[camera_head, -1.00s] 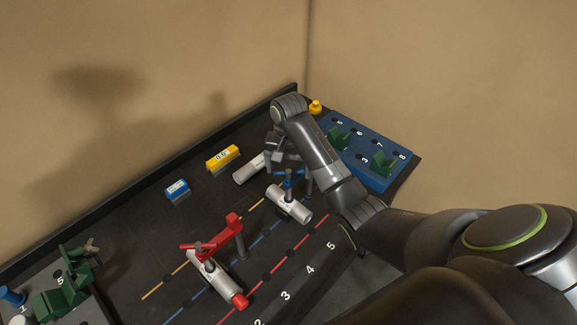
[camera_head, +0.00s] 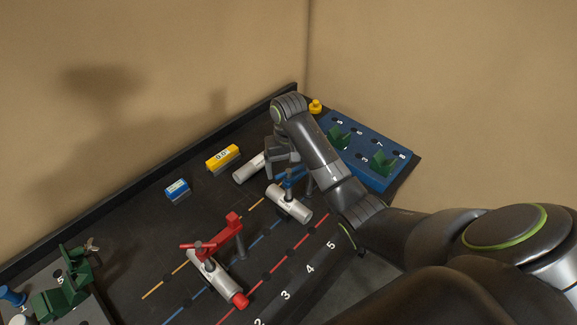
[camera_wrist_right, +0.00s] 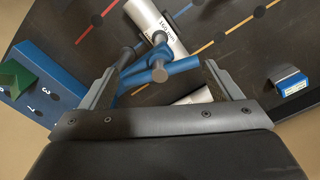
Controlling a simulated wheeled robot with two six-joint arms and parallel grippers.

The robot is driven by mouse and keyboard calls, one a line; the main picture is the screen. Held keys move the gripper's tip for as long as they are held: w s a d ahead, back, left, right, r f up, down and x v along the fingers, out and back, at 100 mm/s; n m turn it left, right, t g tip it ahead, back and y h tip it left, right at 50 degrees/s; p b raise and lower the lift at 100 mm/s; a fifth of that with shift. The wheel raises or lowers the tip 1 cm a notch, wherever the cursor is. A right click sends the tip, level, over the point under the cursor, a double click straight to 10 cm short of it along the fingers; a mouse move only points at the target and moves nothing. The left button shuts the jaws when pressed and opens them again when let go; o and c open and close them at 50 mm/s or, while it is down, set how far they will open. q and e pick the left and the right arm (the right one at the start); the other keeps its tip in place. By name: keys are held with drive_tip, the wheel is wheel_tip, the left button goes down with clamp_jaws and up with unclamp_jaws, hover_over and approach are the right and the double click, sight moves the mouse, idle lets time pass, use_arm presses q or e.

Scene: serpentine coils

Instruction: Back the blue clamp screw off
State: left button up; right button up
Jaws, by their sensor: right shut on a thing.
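The blue clamp (camera_head: 293,180) stands over a silver cylinder (camera_head: 289,205) on the dark bench. In the right wrist view, the blue screw handle (camera_wrist_right: 160,72) is a crossbar lying between my two fingers. My right gripper (camera_head: 280,173) is down at the clamp from above. The arm and gripper partly hide the clamp in the head view. My left gripper is not in view.
A red clamp (camera_head: 232,228) holds another silver cylinder nearby. A loose cylinder (camera_head: 249,169) lies just behind the gripper. A yellow block (camera_head: 222,157) and blue block (camera_head: 177,190) stand farther left. A blue board (camera_head: 362,150) with green cradles is at the right.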

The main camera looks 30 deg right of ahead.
drive_tip(key=n, duration=0.4)
drive_tip(key=shift+n, duration=0.3)
drive_tip(key=n, duration=0.3)
drive_tip(key=shift+n, duration=0.4)
drive_tip(key=n, duration=0.4)
drive_tip(key=shift+n, duration=2.1)
